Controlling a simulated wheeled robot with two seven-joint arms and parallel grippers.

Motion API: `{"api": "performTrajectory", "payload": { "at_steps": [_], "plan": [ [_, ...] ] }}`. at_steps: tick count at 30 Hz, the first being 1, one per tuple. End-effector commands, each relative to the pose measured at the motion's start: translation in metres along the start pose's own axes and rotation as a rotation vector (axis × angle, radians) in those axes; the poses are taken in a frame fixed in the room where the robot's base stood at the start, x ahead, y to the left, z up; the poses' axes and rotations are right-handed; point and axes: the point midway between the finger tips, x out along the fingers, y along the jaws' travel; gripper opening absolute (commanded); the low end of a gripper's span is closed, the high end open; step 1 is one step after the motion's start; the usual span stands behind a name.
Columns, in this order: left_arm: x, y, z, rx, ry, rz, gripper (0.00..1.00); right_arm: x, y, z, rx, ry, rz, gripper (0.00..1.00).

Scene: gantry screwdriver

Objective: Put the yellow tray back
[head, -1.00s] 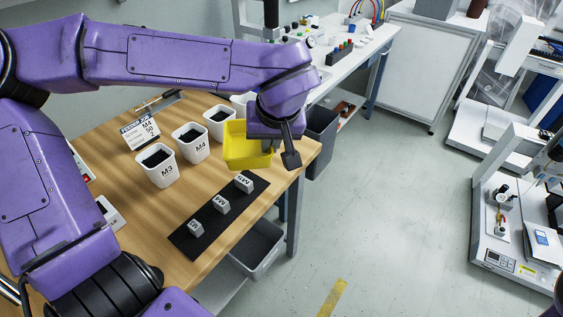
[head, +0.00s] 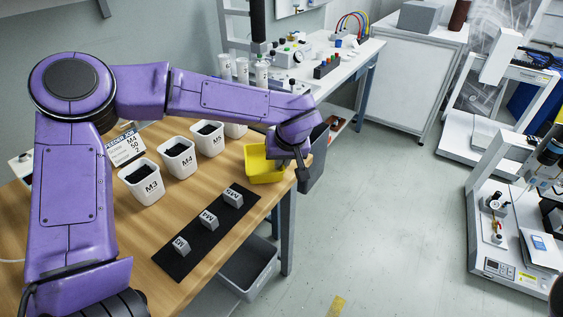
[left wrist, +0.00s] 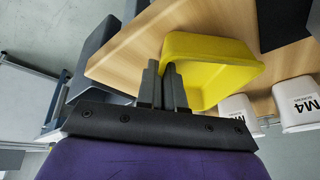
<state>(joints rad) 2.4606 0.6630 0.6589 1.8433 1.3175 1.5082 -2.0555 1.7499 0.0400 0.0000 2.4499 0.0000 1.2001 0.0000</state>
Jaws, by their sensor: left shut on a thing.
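The yellow tray (head: 264,171) is at the far right corner of the wooden table, in the head view, right of the row of white bins. My left gripper (head: 283,180) is shut on the tray's wall at its right side. In the left wrist view the fingers (left wrist: 164,82) close on the rim of the tray (left wrist: 210,62), whose open inside looks empty. I cannot tell whether the tray's base touches the tabletop or hangs just above it. The right gripper is not in view.
White bins marked M3 (head: 142,182), M4 (head: 178,158) and M5 (head: 208,138) stand in a row, with another partly hidden behind my arm. A black mat (head: 190,254) with small labelled blocks lies in front. A dark grey bin (head: 317,160) hangs past the table's right edge.

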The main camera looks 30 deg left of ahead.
Motion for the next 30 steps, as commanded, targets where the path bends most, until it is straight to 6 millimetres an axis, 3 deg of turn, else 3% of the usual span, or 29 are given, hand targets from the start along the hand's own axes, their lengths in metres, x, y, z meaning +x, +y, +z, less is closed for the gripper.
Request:
{"api": "performTrajectory", "payload": {
  "at_steps": [4, 7, 17, 30],
  "plan": [
    [0.002, 0.000, 0.001, 0.001, -0.001, -0.001, 0.00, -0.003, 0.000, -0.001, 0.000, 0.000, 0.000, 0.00],
    [0.003, 0.000, 0.001, 0.000, -0.001, -0.001, 0.32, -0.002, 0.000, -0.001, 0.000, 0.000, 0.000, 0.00],
    [0.001, 0.000, 0.000, -0.001, 0.001, 0.001, 0.32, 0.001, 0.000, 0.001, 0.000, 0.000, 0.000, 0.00],
    [-0.101, 0.000, -0.001, -0.001, 0.002, 0.001, 0.32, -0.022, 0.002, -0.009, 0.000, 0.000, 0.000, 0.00]
  ]
}}
